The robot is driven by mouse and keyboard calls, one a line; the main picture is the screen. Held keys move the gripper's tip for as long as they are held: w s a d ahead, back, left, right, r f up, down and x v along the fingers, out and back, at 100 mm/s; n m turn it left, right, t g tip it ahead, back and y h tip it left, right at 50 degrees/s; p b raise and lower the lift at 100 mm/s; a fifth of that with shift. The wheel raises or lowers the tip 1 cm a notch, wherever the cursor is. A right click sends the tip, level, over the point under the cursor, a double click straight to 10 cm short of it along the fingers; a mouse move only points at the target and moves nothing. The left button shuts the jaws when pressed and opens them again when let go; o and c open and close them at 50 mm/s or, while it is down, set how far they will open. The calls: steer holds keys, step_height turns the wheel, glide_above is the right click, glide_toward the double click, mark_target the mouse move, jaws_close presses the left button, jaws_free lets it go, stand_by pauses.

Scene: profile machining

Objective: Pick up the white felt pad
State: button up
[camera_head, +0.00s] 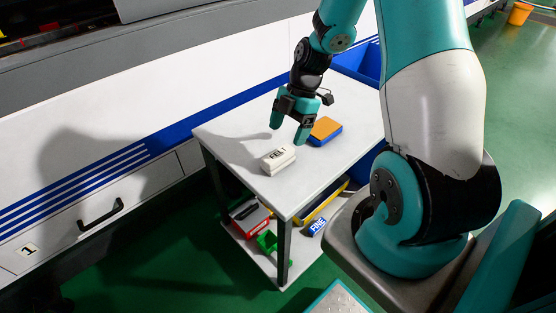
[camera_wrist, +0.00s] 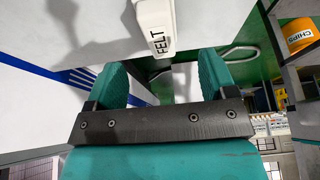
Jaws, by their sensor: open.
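The white felt pad (camera_head: 279,159) is a small white block marked "FELT". It lies on the white table top near its front left edge. In the wrist view the felt pad (camera_wrist: 157,27) is at the top centre, beyond the fingertips and between their lines. My gripper (camera_head: 288,131) hangs above the table, a little behind the pad and apart from it. Its two teal fingers are spread with nothing between them, and they also show in the wrist view (camera_wrist: 163,75).
A blue and orange block (camera_head: 325,130) lies right of the pad on the table (camera_head: 232,128). The lower shelf (camera_head: 262,262) holds a red and white box, a green item and a block marked "FINE". A white machine with a drawer (camera_head: 100,211) stands left.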

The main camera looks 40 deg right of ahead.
mark_target(280, 152)
steer(key=x, duration=0.8)
steer(key=shift+a+r, duration=0.1)
steer(key=shift+a, duration=0.05)
steer(key=shift+c, duration=0.3)
steer(key=c, duration=0.9)
